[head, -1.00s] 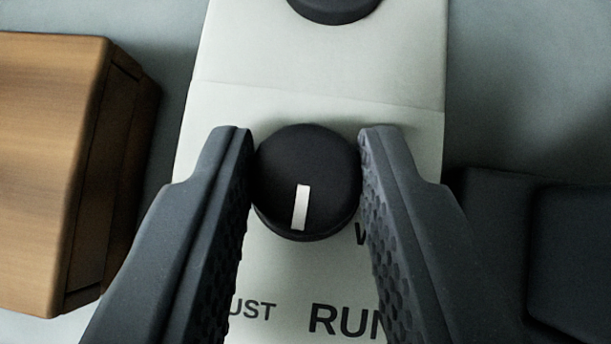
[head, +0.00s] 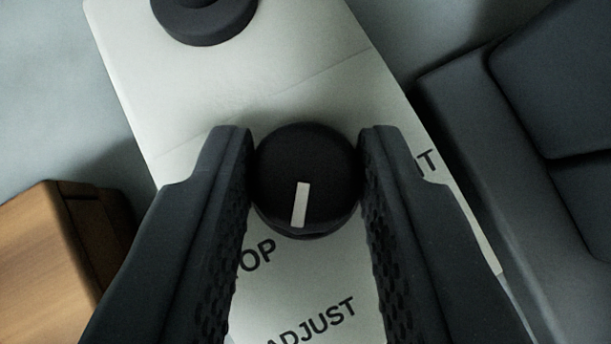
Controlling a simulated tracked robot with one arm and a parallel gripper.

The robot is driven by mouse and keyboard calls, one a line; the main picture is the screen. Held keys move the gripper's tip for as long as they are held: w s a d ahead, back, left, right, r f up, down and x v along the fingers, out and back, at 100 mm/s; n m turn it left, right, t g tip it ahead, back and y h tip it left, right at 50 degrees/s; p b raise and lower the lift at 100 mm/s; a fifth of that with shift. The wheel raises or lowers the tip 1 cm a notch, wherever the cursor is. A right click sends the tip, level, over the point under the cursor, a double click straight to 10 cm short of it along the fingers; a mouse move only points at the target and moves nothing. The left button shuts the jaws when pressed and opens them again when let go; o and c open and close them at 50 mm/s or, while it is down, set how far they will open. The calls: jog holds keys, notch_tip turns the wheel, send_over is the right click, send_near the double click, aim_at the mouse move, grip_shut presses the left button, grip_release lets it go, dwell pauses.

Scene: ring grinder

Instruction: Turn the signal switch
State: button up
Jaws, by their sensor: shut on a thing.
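The signal switch (head: 305,165) is a round black knob with a white pointer mark, in the middle of the head view. It sits on a pale label plate (head: 270,95). My gripper (head: 306,165) is shut on the knob, one finger on its left side and one on its right.
A second black round knob (head: 205,18) sits on the plate at the top left, partly cut off. A wooden block (head: 40,255) stands at the lower left. A dark box-like body (head: 500,150) lies at the right, close to the right finger.

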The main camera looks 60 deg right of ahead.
jog(key=m, duration=0.1)
jog(key=m+g, duration=0.1)
jog(key=m+g+h, duration=0.1)
jog(key=shift+w+a, duration=0.3)
jog(key=shift+w, duration=0.05)
jog(key=shift+w+m+g, duration=0.1)
jog(key=shift+m+g, duration=1.1)
jog(key=shift+m, duration=0.2)
jog(key=shift+r, duration=0.1)
jog(key=o, duration=1)
jog(key=shift+w, duration=0.1)
jog(key=shift+d, duration=0.1)
jog(key=b+v, duration=0.3)
jog(key=v, duration=1)
jog(key=shift+a+b, duration=0.35)
jog(key=shift+a, duration=0.05)
